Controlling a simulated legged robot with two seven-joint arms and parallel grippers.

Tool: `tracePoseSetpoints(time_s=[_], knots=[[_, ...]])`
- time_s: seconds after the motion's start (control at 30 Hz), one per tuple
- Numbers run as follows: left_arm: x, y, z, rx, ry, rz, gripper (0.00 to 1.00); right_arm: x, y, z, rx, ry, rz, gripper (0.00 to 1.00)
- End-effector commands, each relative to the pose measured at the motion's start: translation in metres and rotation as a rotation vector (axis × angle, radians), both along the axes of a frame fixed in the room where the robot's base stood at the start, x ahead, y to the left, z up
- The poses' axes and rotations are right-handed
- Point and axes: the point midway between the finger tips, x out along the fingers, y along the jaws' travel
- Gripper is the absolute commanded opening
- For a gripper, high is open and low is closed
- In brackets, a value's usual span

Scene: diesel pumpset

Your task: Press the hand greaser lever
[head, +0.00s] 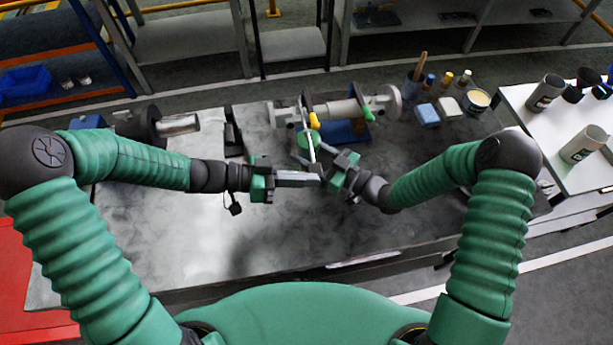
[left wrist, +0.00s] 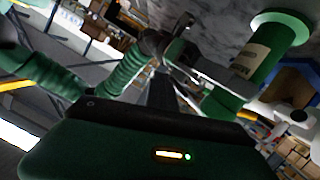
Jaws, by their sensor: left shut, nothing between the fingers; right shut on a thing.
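The hand greaser shows its green barrel (head: 304,141) in the head view, near the middle of the bench's far side, partly hidden by the grippers. In the left wrist view the labelled green barrel (left wrist: 252,62) is large at the upper right. A thin pale bar (head: 310,148) slants beside the barrel; I cannot tell whether it is the lever. My right gripper (head: 324,160) is shut on the greaser, and its metal fingers reach the barrel in the left wrist view. My left gripper (head: 319,179) is shut and empty, its tips just below the right gripper, close to the greaser; contact is unclear.
A grey pump assembly (head: 345,112) on a blue support stands behind the greaser. A dark motor-like part (head: 150,128) lies at the left. A cup (head: 415,88), small bottles and a tin (head: 477,100) stand at the right. The bench front (head: 270,245) is clear.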

Motion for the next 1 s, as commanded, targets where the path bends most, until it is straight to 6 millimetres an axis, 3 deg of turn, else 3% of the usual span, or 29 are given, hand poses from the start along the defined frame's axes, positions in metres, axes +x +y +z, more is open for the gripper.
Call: tracePoseSetpoints(time_s=[0.17, 0.3, 0.5, 0.7, 1.0], knots=[[0.0, 0.002, 0.012, 0.004, -0.005, 0.008, 0.0, -0.001, 0.0, 0.0, -0.001, -0.001, 0.002, 0.0], [-0.01, -0.001, 0.039, 0.007, -0.006, 0.005, 0.0, -0.001, 0.0, 0.0, -0.001, -0.001, 0.003, 0.0], [-0.022, 0.048, 0.05, 0.004, -0.001, 0.008, 0.0, -0.001, 0.0, 0.0, -0.001, 0.0, 0.002, 0.0], [-0.032, 0.081, 0.059, 0.003, -0.002, 0.003, 0.0, -0.001, 0.0, 0.0, -0.001, 0.0, 0.002, 0.0], [-0.035, 0.092, 0.061, 0.001, 0.0, -0.001, 0.0, -0.001, 0.001, 0.0, -0.001, 0.001, 0.003, 0.0]])
